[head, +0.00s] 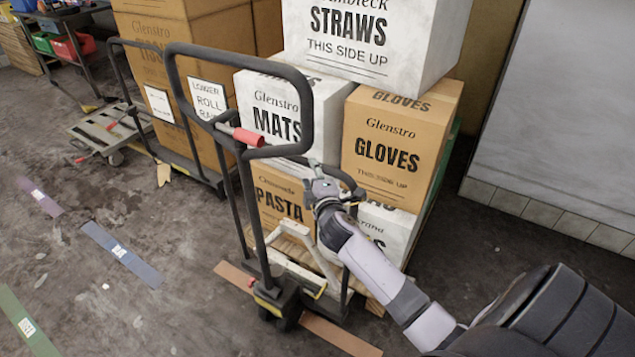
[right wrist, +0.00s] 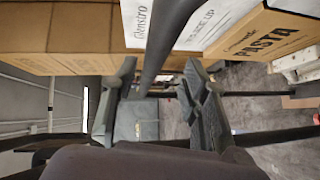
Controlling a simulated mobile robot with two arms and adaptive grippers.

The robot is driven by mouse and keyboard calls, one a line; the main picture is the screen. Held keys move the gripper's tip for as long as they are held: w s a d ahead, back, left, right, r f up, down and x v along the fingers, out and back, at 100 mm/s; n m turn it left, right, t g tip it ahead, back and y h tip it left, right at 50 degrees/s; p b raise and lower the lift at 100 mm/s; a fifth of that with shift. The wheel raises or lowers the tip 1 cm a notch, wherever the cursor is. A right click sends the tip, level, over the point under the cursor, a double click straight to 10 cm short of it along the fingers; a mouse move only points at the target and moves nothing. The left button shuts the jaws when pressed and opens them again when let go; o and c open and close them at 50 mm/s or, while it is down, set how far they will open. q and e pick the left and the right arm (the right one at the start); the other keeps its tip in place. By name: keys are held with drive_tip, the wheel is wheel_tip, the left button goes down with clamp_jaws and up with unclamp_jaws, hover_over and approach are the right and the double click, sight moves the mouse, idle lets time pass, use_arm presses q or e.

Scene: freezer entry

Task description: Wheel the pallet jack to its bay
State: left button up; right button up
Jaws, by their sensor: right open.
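The pallet jack (head: 280,292) stands at the centre of the head view, in front of a stack of boxes. Its tall black handle loop (head: 307,100) has a red grip (head: 248,137) and rises toward me. My right gripper (head: 322,188) is open, to the right of the handle shaft and in front of the boxes. In the right wrist view, a dark bar (right wrist: 162,45) runs down between the open fingers (right wrist: 160,105); I cannot tell whether they touch it. My left gripper is not in view.
A stack of white and brown boxes (head: 395,150) rests on a wooden pallet. A cart with brown boxes (head: 155,45) and a low flat trolley (head: 108,130) stand to the left. Blue (head: 122,253), green and orange strips mark the floor. A grey wall (head: 570,110) is at right. The left floor is mostly clear.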

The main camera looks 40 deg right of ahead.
sight(323, 171)
drive_tip(key=v, duration=1.1)
drive_tip(key=shift+s, duration=0.2)
drive_tip(key=shift+r, duration=0.1)
drive_tip(key=p+x, duration=0.1)
drive_tip(key=x, duration=0.4)
drive_tip(key=d+p+x, duration=0.1)
drive_tip(key=p+x, duration=0.1)
drive_tip(key=x, duration=0.2)
drive_tip(key=s+d+p+x, duration=0.1)
drive_tip(key=x, duration=0.4)
drive_tip(key=shift+w+d+p, duration=0.3)
drive_tip(key=shift+p, duration=0.05)
drive_tip(key=shift+r, duration=0.1)
drive_tip(key=shift+c, duration=0.3)
clamp_jaws()
